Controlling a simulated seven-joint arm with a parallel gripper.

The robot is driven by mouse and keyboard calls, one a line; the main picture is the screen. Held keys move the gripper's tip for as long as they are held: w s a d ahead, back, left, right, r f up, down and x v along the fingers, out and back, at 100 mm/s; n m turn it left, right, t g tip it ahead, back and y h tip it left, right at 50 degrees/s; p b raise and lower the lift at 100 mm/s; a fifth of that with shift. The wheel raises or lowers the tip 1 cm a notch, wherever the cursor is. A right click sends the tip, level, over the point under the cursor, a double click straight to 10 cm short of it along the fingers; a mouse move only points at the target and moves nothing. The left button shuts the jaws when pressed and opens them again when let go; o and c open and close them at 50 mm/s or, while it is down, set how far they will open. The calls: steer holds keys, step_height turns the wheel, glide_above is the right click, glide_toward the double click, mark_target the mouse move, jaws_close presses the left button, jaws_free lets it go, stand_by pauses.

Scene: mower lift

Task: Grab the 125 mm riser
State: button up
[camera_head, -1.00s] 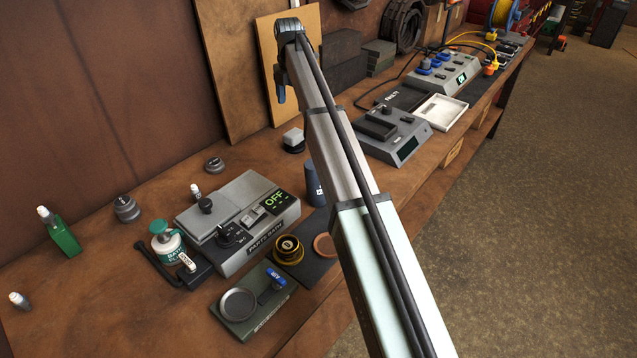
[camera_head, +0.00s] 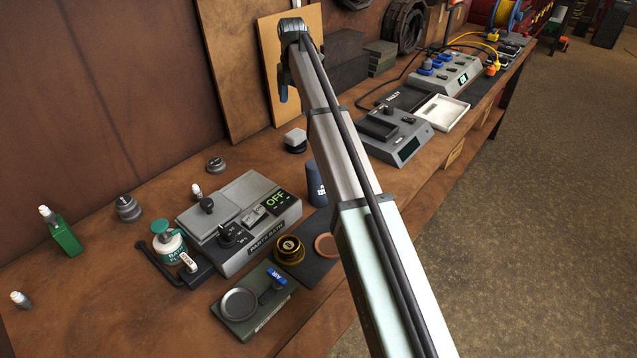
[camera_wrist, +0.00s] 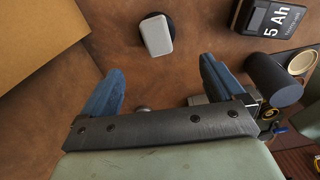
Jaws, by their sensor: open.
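My gripper (camera_wrist: 161,66) is open and empty in the wrist view, its two blue fingers apart above the brown bench. A pale block with a dark round base (camera_wrist: 157,35) stands beyond the gap between the fingertips; it also shows in the head view (camera_head: 295,139). A dark blue-grey cylinder (camera_wrist: 272,80) is to the right of the right finger; in the head view the dark cylinder (camera_head: 316,182) stands beside my arm, partly hidden. No 125 mm label is readable, so I cannot tell which thing is the riser. In the head view my arm hides most of the gripper.
A 5 Ah battery (camera_wrist: 268,18) is at upper right in the wrist view. Dark blocks (camera_head: 343,70) stand at the back wall. Bare bench lies around the pale block.

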steer(key=s+d+r+m+y, duration=0.1)
steer(key=s+d+r+m, duration=0.15)
steer(key=s+m, duration=0.6)
steer(key=s+d+r+m+y, duration=0.1)
steer(key=s+d+m, duration=0.3)
steer(key=m, duration=0.9)
steer(key=m+t+y, duration=0.1)
steer(key=m+y, duration=0.1)
steer(key=m, duration=2.5)
glide_above(318, 183)
steer(key=w+d, duration=0.2)
steer(key=shift+n, duration=0.25)
steer(key=f, duration=0.5)
steer(key=shift+d+f, duration=0.2)
steer(key=x, duration=0.6)
steer(key=shift+w+a+r, duration=0.1)
steer(key=shift+w, duration=0.25)
steer(key=shift+c, duration=0.3)
steer(key=c, duration=1.3)
